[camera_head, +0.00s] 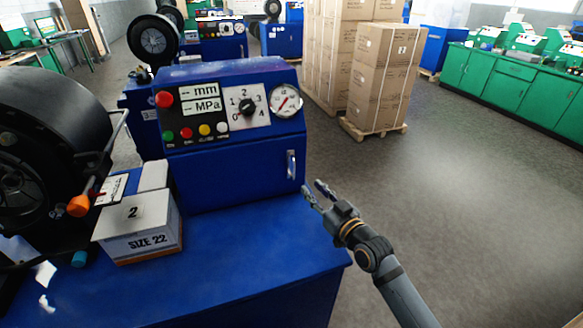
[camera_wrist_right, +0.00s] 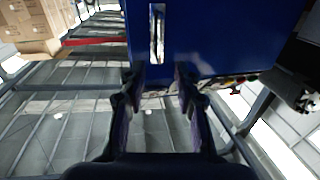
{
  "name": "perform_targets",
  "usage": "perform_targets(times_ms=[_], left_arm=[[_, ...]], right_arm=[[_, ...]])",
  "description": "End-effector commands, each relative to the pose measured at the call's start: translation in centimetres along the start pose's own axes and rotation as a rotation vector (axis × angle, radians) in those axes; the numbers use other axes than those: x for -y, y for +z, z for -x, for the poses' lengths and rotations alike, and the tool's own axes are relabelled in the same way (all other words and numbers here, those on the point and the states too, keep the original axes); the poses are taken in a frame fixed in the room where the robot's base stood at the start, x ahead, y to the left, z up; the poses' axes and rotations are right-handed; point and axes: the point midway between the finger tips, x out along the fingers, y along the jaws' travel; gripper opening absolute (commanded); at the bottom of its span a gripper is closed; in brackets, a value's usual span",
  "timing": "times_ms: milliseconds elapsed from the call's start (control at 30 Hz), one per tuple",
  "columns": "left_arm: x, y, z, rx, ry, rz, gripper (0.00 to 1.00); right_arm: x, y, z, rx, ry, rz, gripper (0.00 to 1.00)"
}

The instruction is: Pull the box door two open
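A blue machine box (camera_head: 228,165) stands on the blue bench, with a front panel of displays, a dial, coloured buttons and a round gauge. A silver vertical handle (camera_head: 291,164) is at the lower right of its front face. The face around the handle looks closed. My right gripper (camera_head: 315,190) is open and empty, just right of and below the handle, apart from it. In the right wrist view the handle (camera_wrist_right: 157,33) lies ahead, between the lines of the two open fingers (camera_wrist_right: 160,76). My left gripper is not in view.
A white carton marked "2" and "SIZE 22" (camera_head: 140,230) sits on the blue bench top (camera_head: 235,255), left of the handle. Stacked cardboard boxes (camera_head: 380,75) stand behind at the right. The floor right of the bench is clear.

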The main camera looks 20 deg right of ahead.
Motion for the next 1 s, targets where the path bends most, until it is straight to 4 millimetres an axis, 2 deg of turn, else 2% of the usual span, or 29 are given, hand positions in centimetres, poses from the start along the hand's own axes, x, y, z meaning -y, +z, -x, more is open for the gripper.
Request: perform_targets(times_ms=[100, 233, 367, 500, 633, 900, 1000], left_arm=[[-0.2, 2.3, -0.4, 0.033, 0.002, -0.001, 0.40], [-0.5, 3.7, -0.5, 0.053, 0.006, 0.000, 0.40], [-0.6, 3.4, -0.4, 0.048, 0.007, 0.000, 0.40], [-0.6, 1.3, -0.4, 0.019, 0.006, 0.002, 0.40], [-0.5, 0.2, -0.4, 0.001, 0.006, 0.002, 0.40], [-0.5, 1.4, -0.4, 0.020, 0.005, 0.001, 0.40], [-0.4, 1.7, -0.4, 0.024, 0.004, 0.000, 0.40]], right_arm=[[-0.1, 0.1, -1.5, -0.004, 0.003, -0.005, 0.32], [0.0, 0.0, -4.4, -0.002, 0.002, -0.006, 0.32], [0.0, -0.1, -7.1, -0.001, 0.001, -0.005, 0.32], [0.0, -0.1, -9.2, 0.000, 0.000, -0.002, 0.32], [0.1, 0.0, -10.1, 0.001, -0.001, -0.001, 0.32], [0.1, 0.1, -10.2, 0.002, -0.001, -0.001, 0.32], [0.1, 0.1, -10.2, 0.002, 0.000, -0.001, 0.18]])
